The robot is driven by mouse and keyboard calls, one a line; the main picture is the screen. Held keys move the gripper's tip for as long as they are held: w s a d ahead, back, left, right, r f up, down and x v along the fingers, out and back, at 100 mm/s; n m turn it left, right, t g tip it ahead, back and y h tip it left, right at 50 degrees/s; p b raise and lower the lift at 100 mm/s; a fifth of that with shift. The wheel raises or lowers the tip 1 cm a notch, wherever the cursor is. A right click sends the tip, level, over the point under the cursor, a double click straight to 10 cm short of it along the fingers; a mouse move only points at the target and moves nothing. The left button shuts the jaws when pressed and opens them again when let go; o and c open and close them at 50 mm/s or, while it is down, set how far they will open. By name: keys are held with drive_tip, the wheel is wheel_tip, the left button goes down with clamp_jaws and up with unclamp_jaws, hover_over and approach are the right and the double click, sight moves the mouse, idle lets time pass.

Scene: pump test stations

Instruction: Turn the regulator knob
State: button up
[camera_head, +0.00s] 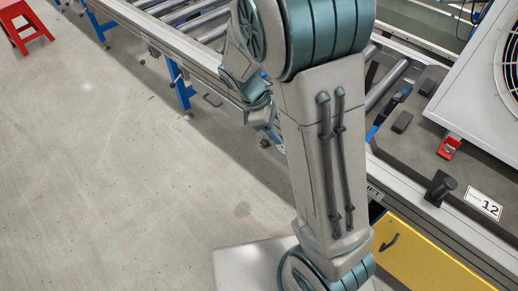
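No part is clearly recognisable as the regulator knob. A black knob-like part (440,188) stands on the near edge of a dark grey station plate at the right. A small red part (449,147) sits behind it on the same plate, beside the white fan unit. My arm rises through the middle of the view and bends over at the top. Its far end comes down left of the upright link, over the conveyor's edge. My gripper (268,122) is mostly hidden behind that link, and its fingers cannot be made out. It is well left of the black part.
A roller conveyor (190,52) with blue legs runs diagonally behind my arm. A white unit with a round fan grille (492,95) stands at the right. A label "12" (485,204) and a yellow panel with a handle (425,258) are nearby. A red stool (22,25) is far left; the left floor is clear.

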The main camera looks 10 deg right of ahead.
drive_tip(key=w+a+f+n+t+h+b, duration=0.1)
drive_tip(key=w+f+n+h+b, duration=0.2)
drive_tip(key=f, duration=0.4)
drive_tip(key=w+a+f+n+h+b, duration=0.1)
drive_tip(key=w+f+n+b, duration=0.2)
drive_tip(key=f+n, duration=0.35)
drive_tip(key=w+a+f+n+t+h+b, duration=0.1)
drive_tip(key=w+f+n+h+b, duration=0.15)
drive_tip(key=f, duration=0.65)
drive_tip(key=n+t+h+b, duration=0.3)
drive_tip(key=n+t+b, duration=0.7)
drive_tip(key=n, duration=0.5)
approach(263, 146)
drive_tip(key=b+x, duration=0.3)
drive_tip(key=x, duration=0.5)
drive_tip(key=shift+w+d+f, duration=0.1)
drive_tip(key=shift+w+f, duration=0.05)
drive_tip(key=shift+w, duration=0.15)
drive_tip(key=c, duration=1)
